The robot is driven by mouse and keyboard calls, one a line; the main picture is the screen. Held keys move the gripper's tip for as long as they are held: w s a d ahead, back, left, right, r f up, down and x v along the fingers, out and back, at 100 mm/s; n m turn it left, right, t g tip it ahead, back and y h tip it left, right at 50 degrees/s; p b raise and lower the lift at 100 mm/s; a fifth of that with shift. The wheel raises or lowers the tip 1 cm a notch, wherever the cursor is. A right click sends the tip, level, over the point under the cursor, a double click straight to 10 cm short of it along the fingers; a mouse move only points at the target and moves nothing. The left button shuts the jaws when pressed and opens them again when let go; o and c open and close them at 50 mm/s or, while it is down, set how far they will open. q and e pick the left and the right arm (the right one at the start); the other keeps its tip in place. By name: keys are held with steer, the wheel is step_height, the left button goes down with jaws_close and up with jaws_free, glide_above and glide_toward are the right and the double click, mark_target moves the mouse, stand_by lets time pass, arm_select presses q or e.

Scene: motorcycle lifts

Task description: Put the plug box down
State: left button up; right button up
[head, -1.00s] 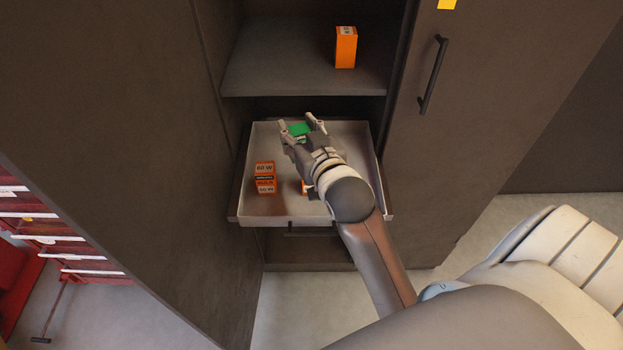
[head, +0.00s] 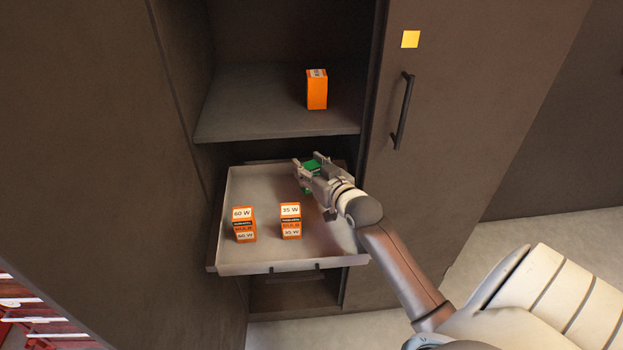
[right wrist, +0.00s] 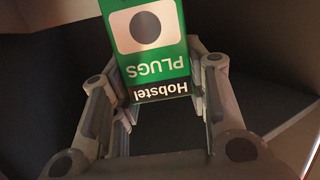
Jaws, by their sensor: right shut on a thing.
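The plug box (head: 311,168) is green with a white panel and the words "Hobstel PLUGS", which read upside down in the right wrist view (right wrist: 155,65). My right gripper (head: 309,172) is shut on it, with a finger on each side of the box. In the head view the gripper and box are over the back right part of the pulled-out tray drawer (head: 240,264). I cannot tell whether the box touches the drawer floor. My left gripper is not in view.
Two orange bulb boxes stand in the drawer: a 60 W box (head: 244,225) at left and a 35 W box (head: 291,221) near the middle. Another orange box (head: 317,90) stands on the shelf (head: 250,105) above. The cabinet door (head: 450,130) is at right.

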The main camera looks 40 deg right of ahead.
steer(key=shift+w+d+f, duration=0.1)
steer(key=shift+d+f, duration=0.15)
steer(key=shift+f, duration=1.6)
steer(key=o, duration=1.1)
steer(key=shift+f, duration=0.1)
steer(key=shift+o, duration=0.2)
steer(key=shift+v, duration=3.8)
steer(key=shift+w, duration=0.1)
